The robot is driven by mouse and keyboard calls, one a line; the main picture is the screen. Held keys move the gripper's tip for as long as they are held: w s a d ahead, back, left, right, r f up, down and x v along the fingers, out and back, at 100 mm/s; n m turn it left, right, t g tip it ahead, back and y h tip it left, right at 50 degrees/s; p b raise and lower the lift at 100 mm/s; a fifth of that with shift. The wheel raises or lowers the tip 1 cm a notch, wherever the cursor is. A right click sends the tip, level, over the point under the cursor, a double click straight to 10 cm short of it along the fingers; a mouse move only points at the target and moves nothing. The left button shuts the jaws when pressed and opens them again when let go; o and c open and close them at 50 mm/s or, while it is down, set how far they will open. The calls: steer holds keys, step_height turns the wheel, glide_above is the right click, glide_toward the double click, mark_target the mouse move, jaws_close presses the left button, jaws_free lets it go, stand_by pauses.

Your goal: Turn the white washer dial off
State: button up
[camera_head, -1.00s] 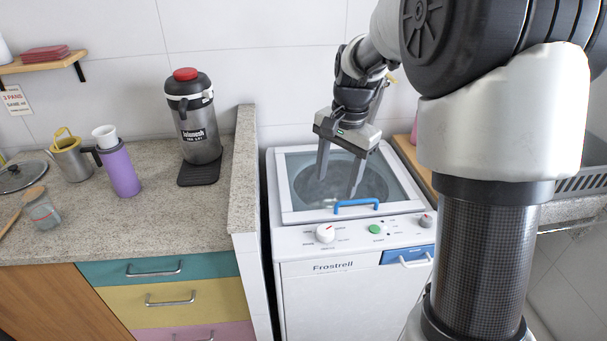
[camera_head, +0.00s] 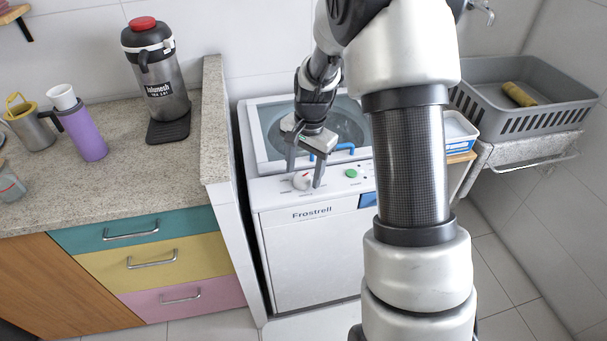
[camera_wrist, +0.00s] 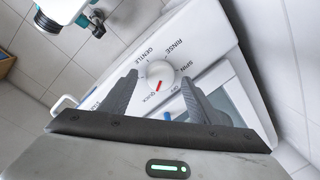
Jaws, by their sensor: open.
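The white washer dial (camera_head: 301,182) is on the front panel of the white washer (camera_head: 310,245), left of a green button (camera_head: 351,173). In the wrist view the dial (camera_wrist: 161,70) has a red mark that appears to point toward the QUICK label; OFF is printed beside QUICK. My gripper (camera_head: 304,178) is open and empty over the panel, its fingers on either side of the dial in the picture. In the wrist view, my gripper (camera_wrist: 159,77) frames the dial. I see no clear contact, and the exact finger height is hard to tell.
A stone counter (camera_head: 120,185) with a raised side wall (camera_head: 215,120) stands left. A grey basket (camera_head: 530,85) is at the right. Tiled floor in front is partly clear.

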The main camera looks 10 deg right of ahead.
steer(key=shift+f, duration=0.5)
steer(key=c, duration=1.1)
steer(key=shift+o, duration=0.2)
steer(key=shift+n, duration=0.3)
steer(key=n, duration=0.5)
steer(key=shift+w+p, duration=0.1)
steer(key=shift+p, duration=0.2)
steer(key=n+g+p, duration=0.1)
steer(key=n, duration=0.5)
steer(key=shift+w, duration=0.1)
steer(key=shift+n, duration=0.3)
